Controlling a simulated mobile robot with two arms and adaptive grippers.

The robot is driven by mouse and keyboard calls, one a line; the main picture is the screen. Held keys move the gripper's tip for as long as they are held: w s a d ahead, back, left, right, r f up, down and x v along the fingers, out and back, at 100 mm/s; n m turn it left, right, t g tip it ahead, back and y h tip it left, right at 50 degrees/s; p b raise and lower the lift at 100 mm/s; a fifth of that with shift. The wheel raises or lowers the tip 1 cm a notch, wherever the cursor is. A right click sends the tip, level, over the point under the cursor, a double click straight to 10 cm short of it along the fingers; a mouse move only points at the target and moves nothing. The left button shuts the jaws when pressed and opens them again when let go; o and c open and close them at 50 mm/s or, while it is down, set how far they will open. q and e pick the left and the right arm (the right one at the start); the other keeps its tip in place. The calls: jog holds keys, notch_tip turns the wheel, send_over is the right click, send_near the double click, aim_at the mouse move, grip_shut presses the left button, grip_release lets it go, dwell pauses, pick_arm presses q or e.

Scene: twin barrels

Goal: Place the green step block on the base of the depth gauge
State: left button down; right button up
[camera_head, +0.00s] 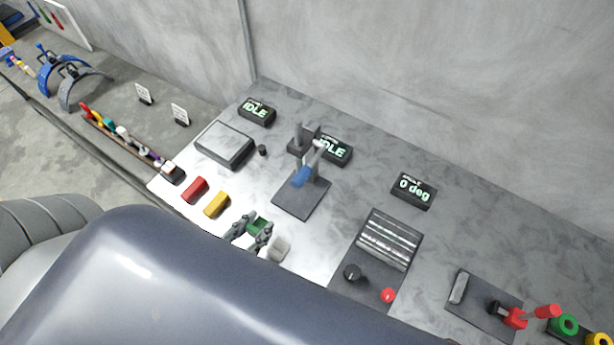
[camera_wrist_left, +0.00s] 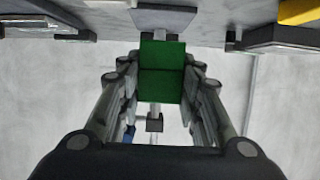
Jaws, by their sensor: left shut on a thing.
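The green step block (camera_head: 259,225) is between the fingers of my left gripper (camera_head: 250,232), which is shut on it near the front edge of the bench. In the left wrist view the green block (camera_wrist_left: 162,72) fills the gap between the fingertips, its stepped face split by a dark line. The depth gauge stands beyond the gripper, up and to the right, with a dark flat base (camera_head: 296,203), a grey post and a blue-handled lever (camera_head: 301,177). The bare front of its base is clear. The block is apart from the base. My right gripper is not in view.
A red block (camera_head: 194,189) and a yellow block (camera_head: 216,204) lie left of the gripper, and a pale grey block (camera_head: 279,248) lies close to its right. A grey plate unit (camera_head: 224,144) is at back left. A ribbed roller unit (camera_head: 388,240) is right of the gauge.

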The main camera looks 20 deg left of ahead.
pick_arm(q)
jog(key=w+b, duration=0.2)
jog(key=w, duration=0.3)
jog(key=w+d+f+b, duration=0.1)
jog(key=w, duration=0.5)
jog(key=w+d+b, duration=0.1)
jog(key=w+b, duration=0.1)
jog(key=w, duration=0.3)
jog(key=shift+w+d+f+b, duration=0.15)
jog(key=shift+w+d+b, duration=0.05)
jog(key=shift+w+b, duration=0.1)
jog(key=shift+s+f+b, duration=0.1)
jog(key=shift+f+b, duration=0.65)
jog(key=shift+b, duration=0.15)
notch_tip(320, 180, down, 4)
jog(key=b, duration=0.4)
jog(key=shift+b, duration=0.3)
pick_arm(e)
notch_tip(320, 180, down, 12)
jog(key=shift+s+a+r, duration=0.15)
